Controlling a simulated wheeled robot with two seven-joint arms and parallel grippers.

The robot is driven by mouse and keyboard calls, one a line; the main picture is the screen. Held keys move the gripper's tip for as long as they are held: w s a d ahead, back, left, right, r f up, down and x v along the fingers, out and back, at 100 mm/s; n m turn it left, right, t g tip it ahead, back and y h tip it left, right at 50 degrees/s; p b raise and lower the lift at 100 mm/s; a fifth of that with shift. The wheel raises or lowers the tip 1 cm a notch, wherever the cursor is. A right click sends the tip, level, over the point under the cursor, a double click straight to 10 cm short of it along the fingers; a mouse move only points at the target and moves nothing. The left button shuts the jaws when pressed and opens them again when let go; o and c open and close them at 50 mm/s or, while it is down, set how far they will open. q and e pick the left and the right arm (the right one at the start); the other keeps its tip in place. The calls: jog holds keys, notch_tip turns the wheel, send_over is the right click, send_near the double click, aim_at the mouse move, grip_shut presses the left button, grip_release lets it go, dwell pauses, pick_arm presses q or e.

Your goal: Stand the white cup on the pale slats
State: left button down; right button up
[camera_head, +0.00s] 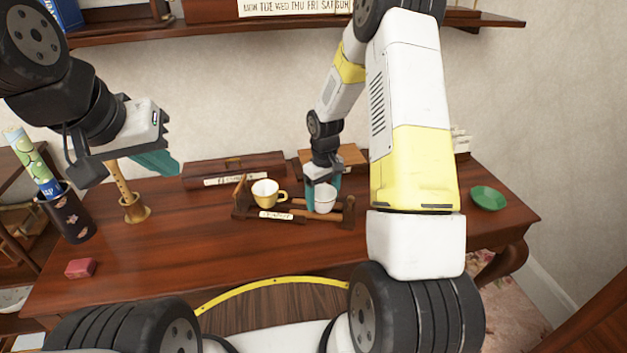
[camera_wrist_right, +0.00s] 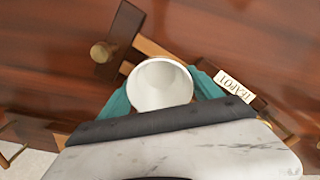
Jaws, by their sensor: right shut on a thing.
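The white cup (camera_head: 325,199) is upright between the teal fingers of my right gripper (camera_head: 323,190), which is shut on it. In the head view the cup is over the right part of a dark wooden rack (camera_head: 348,211) with lighter rails. I cannot tell whether it touches the rack. In the right wrist view the white cup (camera_wrist_right: 160,85) shows its open mouth, with a pale rail (camera_wrist_right: 152,47) beyond it. A tan wooden piece (camera_head: 350,154) lies behind my right gripper, partly hidden. My left gripper (camera_head: 158,163) hangs over the left of the table; its finger gap is unclear.
A yellow cup (camera_head: 266,192) stands at the rack's left. A long dark box (camera_head: 215,169) lies behind. A bamboo piece in a brass holder (camera_head: 134,208), a dark pot (camera_head: 72,218) and a red block (camera_head: 80,268) are left. A green bowl (camera_head: 488,198) is right. The front middle is clear.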

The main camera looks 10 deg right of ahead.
aim_at(323, 192)
jog(key=shift+f, duration=0.15)
jog(key=o, duration=1.5)
notch_tip(323, 192, up, 12)
jog(key=s+r+m+t, duration=0.25)
jog(key=s+r, duration=0.65)
jog(key=r, duration=0.6)
jog(key=s+a+r+m+t+y, duration=0.1)
jog(key=s+r+t, duration=0.1)
jog(key=s, duration=0.5)
jog(key=s+a+r+m+t+y, duration=0.1)
jog(key=s+r, duration=0.2)
jog(key=s, duration=0.5)
jog(key=shift+s+r+t, duration=0.15)
jog(key=shift+r+t, duration=0.2)
jog(key=shift+r, duration=0.05)
jog(key=shift+a, duration=0.1)
